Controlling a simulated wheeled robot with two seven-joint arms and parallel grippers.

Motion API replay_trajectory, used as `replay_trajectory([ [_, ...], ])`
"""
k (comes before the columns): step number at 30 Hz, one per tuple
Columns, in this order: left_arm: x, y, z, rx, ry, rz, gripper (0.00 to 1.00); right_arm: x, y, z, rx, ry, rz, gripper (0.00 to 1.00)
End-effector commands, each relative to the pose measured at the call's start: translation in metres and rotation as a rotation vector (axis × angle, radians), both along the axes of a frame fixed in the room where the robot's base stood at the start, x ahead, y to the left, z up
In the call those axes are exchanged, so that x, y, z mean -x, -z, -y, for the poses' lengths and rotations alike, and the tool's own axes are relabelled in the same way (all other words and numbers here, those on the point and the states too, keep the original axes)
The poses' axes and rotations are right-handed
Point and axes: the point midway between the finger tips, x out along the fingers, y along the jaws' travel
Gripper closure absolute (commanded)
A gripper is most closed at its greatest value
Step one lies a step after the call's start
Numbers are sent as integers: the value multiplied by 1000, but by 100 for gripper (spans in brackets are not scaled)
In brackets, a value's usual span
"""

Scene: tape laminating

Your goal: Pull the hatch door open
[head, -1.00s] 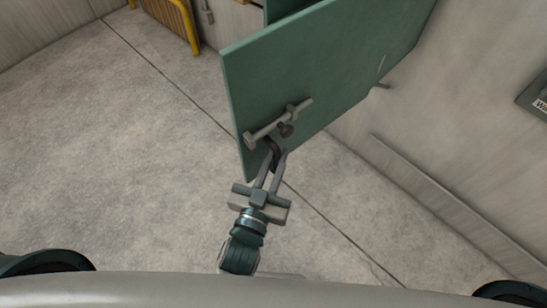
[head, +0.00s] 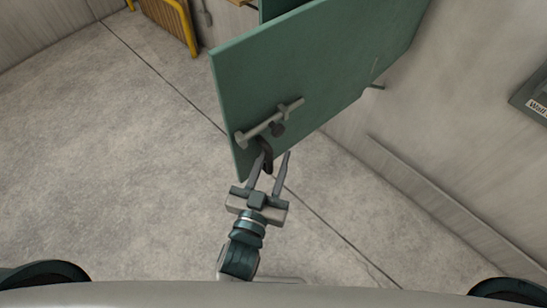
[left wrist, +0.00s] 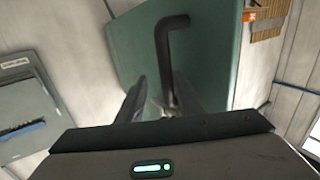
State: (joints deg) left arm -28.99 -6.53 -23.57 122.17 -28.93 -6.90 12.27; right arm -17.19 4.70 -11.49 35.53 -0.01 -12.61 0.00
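The green hatch door (head: 320,70) stands swung out from the wall at a wide angle in the head view. It also fills the middle of the left wrist view (left wrist: 215,55). A dark bent handle (head: 267,157) is on its near lower corner, below a grey latch bar (head: 268,123). My left gripper (head: 275,155) is open at the handle, its fingers spread. In the left wrist view the handle (left wrist: 162,50) runs down between the two fingers, and contact is hard to tell. My right gripper is not in view.
A grey wall with a ledge (head: 440,205) runs along the right, with a dark sign panel (head: 535,95). A yellow-framed rack (head: 172,22) stands at the back left. The concrete floor (head: 130,150) to the left of the door is clear.

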Motion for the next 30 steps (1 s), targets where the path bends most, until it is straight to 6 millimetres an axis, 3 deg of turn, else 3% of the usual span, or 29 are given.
replay_trajectory([
  [11,8,3,-2,0,0,-3,67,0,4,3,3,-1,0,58],
  [24,57,4,-15,1,0,-3,67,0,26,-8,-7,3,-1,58],
  [30,71,2,-18,1,0,-1,67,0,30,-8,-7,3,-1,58],
])
